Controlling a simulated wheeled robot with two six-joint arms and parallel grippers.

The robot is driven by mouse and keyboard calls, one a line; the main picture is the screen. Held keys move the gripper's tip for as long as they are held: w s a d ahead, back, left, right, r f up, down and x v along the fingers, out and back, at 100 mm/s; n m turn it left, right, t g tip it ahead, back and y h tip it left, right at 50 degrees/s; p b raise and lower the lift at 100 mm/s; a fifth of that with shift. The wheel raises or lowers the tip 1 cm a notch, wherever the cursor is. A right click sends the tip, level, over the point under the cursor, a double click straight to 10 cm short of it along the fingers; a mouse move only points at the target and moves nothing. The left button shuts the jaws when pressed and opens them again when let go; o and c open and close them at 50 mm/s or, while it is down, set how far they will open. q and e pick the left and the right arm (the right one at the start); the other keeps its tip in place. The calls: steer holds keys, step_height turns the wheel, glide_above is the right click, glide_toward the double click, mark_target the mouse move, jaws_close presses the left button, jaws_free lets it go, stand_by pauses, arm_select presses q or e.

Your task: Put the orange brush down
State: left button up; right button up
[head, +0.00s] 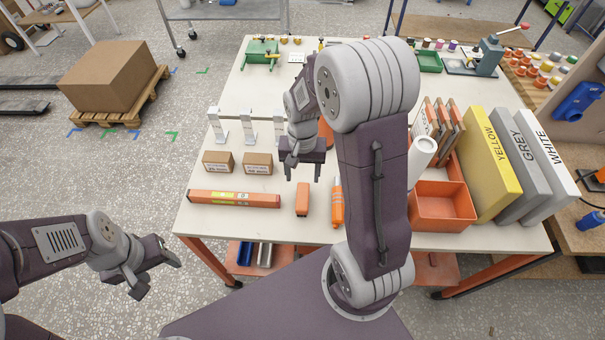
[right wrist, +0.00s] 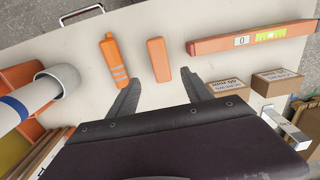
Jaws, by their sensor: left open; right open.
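Two small orange items lie on the white workbench (head: 270,225) near its front edge. One is a plain orange block (head: 303,200), also in the right wrist view (right wrist: 158,60). The other is a longer orange piece with grey bands (head: 337,205), also in the right wrist view (right wrist: 114,60). I cannot tell for sure which is the brush. My right gripper (head: 303,175) is open and empty above the bench, just behind the block. Its parted fingers show in the right wrist view (right wrist: 163,88). My left gripper (head: 159,277) is open and empty, left of the bench over the floor.
An orange spirit level (head: 235,198) lies left of the block, with two cardboard boxes (head: 257,163) behind it. On the right are an orange bin (head: 443,205), a white tube (head: 423,152) and upright yellow, grey and white binders (head: 493,165). Bare bench surrounds the two orange items.

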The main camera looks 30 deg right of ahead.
steer(key=s+a+n+t, duration=0.1)
steer(key=s+a+n, duration=0.3)
steer(key=s+n, duration=0.2)
steer(key=shift+s+a+r, duration=0.35)
steer(key=shift+s+a, duration=0.05)
steer(key=shift+s, duration=0.7)
